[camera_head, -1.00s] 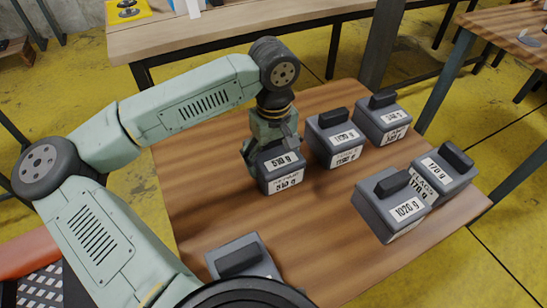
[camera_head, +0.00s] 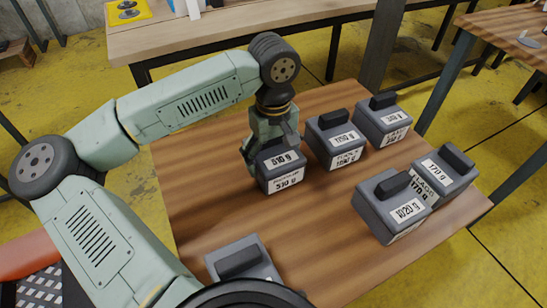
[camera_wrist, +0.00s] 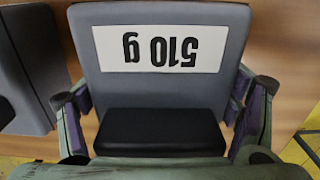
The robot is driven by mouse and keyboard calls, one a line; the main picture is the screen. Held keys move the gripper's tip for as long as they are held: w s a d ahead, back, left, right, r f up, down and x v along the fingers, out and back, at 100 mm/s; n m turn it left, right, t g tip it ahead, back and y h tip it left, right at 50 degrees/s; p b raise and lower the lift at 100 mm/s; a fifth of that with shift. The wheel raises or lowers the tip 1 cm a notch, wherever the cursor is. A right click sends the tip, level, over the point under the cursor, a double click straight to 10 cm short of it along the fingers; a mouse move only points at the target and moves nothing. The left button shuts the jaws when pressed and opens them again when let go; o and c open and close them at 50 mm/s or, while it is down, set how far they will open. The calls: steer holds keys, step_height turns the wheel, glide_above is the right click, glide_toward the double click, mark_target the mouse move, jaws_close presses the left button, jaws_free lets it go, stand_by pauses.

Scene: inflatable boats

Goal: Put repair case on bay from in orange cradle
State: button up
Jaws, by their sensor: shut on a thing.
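My gripper (camera_head: 272,146) points down and is shut on a grey case marked 510 g (camera_head: 286,180), around its black handle end. In the wrist view the 510 g case (camera_wrist: 165,85) sits between my two fingers, with its label upside down and its black handle (camera_wrist: 160,130) near the palm. The case is upright at or just above the wooden table; I cannot tell if it touches. The small print naming it is too blurred to read, so I cannot confirm it as the repair case. An orange shape (camera_head: 28,254) shows at the far left edge; I cannot tell if it is the cradle.
Similar grey cases stand on the table (camera_head: 200,180): one close right (camera_head: 338,157), one behind it (camera_head: 383,120), two at right (camera_head: 393,218) (camera_head: 442,178), and one in front (camera_head: 245,260), partly behind my arm. The table's left and middle front are clear.

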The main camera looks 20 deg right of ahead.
mark_target(272, 149)
step_height(272, 149, up, 9)
steer(key=shift+b, duration=0.5)
steer(key=shift+r, duration=0.1)
steer(key=shift+a, duration=0.2)
